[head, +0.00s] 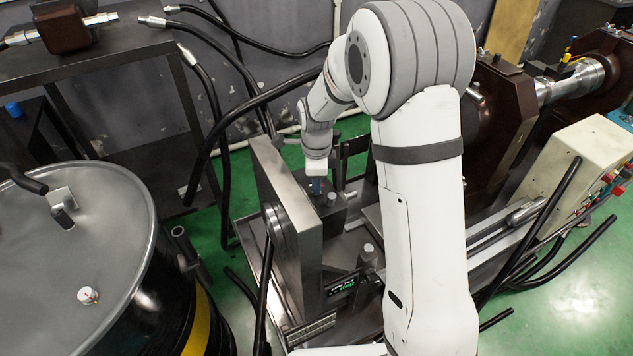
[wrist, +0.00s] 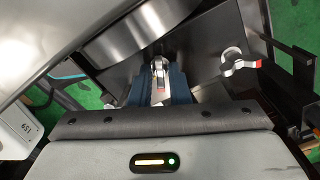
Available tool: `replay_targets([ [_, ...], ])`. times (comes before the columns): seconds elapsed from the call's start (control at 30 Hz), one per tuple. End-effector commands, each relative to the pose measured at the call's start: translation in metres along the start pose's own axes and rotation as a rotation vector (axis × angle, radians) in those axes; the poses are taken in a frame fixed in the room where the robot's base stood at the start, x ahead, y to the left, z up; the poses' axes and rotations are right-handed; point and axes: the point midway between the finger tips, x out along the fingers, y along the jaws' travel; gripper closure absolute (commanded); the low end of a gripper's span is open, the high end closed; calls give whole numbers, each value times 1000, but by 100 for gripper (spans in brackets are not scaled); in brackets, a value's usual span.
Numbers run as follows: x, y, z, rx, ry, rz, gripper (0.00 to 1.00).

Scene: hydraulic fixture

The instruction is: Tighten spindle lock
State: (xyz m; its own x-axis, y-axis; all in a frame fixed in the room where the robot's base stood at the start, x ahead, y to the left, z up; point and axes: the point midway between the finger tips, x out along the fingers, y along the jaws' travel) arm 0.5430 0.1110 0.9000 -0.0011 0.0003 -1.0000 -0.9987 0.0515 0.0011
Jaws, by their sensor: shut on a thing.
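My gripper (wrist: 160,90) has dark blue fingers, shut on a small metal lever (wrist: 159,68), which appears to be the spindle lock. The lever stands up between the fingers, beside a large round metal part (wrist: 135,32) in the wrist view. In the head view my gripper (head: 316,187) points down over a dark metal block (head: 327,208), just right of an upright grey plate (head: 283,215). The lever is hidden there by the fingers.
A second lever (wrist: 240,62) with a red mark stands to the right in the wrist view. A small display (head: 342,286) sits low on the fixture. A black and yellow drum (head: 120,200) is at left, with hoses around. A cream control box (head: 580,160) is at right.

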Motion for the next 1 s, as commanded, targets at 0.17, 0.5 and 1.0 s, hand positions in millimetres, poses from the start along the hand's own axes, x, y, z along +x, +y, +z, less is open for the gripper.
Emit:
replay_targets([
  [0.17,-1,-1,1,0,-2,-4,100],
  [0.5,-1,-1,1,-1,-1,-3,71],
  [1.0,-44,-1,1,-1,-2,-6,71],
])
